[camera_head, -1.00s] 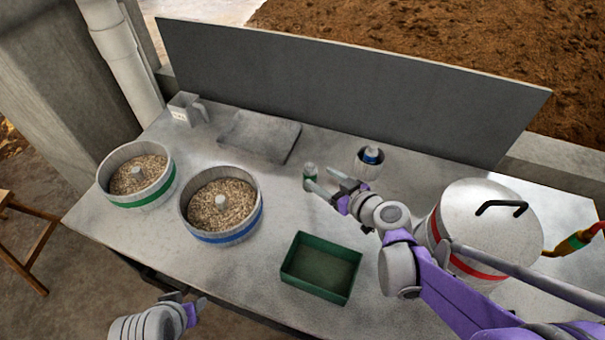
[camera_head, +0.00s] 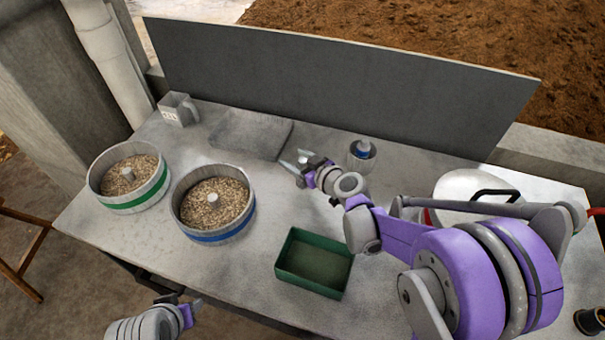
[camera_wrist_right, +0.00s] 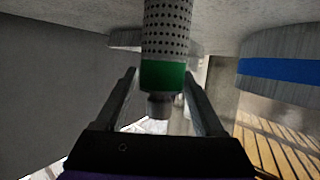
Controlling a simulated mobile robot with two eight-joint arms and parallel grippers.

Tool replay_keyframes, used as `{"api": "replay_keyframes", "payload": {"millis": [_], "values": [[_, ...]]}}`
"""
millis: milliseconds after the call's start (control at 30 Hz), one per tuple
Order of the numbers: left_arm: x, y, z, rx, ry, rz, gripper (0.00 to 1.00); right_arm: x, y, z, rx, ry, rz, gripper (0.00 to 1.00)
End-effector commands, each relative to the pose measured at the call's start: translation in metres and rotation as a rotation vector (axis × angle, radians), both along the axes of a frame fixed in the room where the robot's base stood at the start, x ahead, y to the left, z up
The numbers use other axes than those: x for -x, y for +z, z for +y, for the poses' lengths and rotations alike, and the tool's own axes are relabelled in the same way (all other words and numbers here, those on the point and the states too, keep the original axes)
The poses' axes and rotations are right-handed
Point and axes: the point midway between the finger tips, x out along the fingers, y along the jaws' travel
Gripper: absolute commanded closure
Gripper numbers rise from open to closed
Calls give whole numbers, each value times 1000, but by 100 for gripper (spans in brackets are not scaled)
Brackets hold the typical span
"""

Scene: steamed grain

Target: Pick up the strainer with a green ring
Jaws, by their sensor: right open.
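The strainer with a green ring (camera_wrist_right: 163,75) is a perforated grey cylinder with a green band and a small knob. In the right wrist view it lies between the two fingers of my right gripper (camera_wrist_right: 160,92), with visible gaps beside the knob. In the head view my right gripper (camera_head: 292,164) is open over the back middle of the table, and it mostly hides the strainer. My left gripper (camera_head: 184,304) is low at the front edge, away from the strainer; its finger gap is unclear.
A blue-ringed strainer stands in a metal cup (camera_head: 361,157) just right of my right gripper. Grain steamers with a green band (camera_head: 139,200) and a blue band (camera_head: 222,234) stand left. A green tray (camera_head: 310,285), grey tray (camera_head: 250,137), square cup (camera_head: 176,110) and lidded pot (camera_head: 460,187) are also present.

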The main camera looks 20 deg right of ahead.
Motion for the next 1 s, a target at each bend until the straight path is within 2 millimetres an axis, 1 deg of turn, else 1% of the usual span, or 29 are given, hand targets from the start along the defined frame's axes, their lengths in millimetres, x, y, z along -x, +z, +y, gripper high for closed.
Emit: {"api": "replay_keyframes", "payload": {"millis": [33, 67, 100, 167, 200, 267, 300, 433, 800, 867, 967, 1000], "values": [[0, 0, 0, 0, 0, 0, 50, 0, 0, 0, 0, 0, 0, 30], [0, 0, 0, 0, 0, 0, 50, 0, 0, 0, 0, 0, 0, 33], [0, 0, 0, 0, 0, 0, 50, 0, 0, 0, 0, 0, 0, 41], [0, 0, 0, 0, 0, 0, 50, 0, 0, 0, 0, 0, 0, 51], [0, 0, 0, 0, 0, 0, 50, 0, 0, 0, 0, 0, 0, 59], [0, 0, 0, 0, 0, 0, 50, 0, 0, 0, 0, 0, 0, 69], [0, 0, 0, 0, 0, 0, 50, 0, 0, 0, 0, 0, 0, 77], [0, 0, 0, 0, 0, 0, 50, 0, 0, 0, 0, 0, 0, 100], [0, 0, 0, 0, 0, 0, 50, 1, 2, 0, 2, 2, 1, 100], [0, 2, 0, 0, 0, -1, 50, 1, 7, 0, 2, 1, 0, 100], [-1, 6, 0, 0, 0, -2, 50, 1, 24, 0, 1, 0, 1, 100], [-1, 8, 0, 0, 0, -3, 50, 1, 32, 0, 1, 0, 0, 100]]}}
